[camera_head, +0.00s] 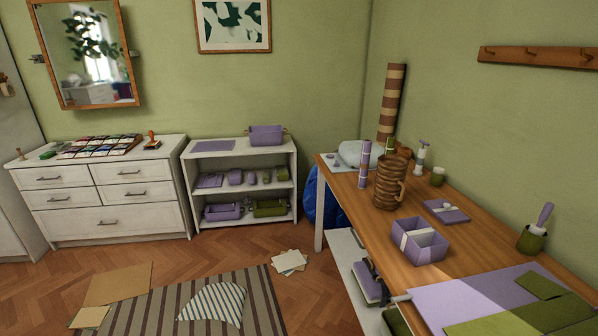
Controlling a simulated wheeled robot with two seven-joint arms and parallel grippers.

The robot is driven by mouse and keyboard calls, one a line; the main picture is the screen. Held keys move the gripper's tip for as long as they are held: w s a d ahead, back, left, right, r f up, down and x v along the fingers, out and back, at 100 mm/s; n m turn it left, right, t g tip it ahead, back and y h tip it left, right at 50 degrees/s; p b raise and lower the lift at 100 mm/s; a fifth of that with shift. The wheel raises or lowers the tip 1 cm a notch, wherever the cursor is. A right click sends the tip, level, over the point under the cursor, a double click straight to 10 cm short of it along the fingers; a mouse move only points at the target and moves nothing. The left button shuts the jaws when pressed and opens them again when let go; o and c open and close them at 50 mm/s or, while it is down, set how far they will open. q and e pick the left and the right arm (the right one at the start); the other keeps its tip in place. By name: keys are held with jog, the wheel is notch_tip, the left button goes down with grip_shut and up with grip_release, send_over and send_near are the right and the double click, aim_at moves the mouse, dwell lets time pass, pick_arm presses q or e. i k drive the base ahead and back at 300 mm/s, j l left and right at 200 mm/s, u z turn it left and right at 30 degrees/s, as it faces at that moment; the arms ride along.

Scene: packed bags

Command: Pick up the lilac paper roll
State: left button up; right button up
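A slim lilac roll (364,164) with paler bands stands upright on the wooden table (408,262), near its far end. It stands just left of a brown ridged pitcher (388,184), with a pale blue-grey bundle (352,153) behind it. A much taller brown-and-tan striped roll (391,100) stands by the wall behind. Neither of my grippers shows in the head view.
A lilac divided box (419,241), a flat lilac piece (446,211), a green cup (531,238) with a lilac-handled tool and lilac and green sheets (470,300) lie on the table. A white shelf (243,160) and drawers (108,200) stand left. Papers (289,262) lie on the floor.

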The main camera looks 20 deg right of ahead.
aim_at(366, 145)
jog(key=i+z, duration=0.55)
jog(key=z, duration=0.25)
jog(key=i+j+z, duration=0.25)
jog(key=z, duration=0.15)
jog(key=i+j+z, duration=0.1)
jog(key=z, duration=0.35)
jog(key=i+j+z, duration=0.1)
jog(key=z, duration=0.3)
jog(key=j+z, duration=0.15)
jog(key=z, duration=0.3)
jog(key=i, duration=0.05)
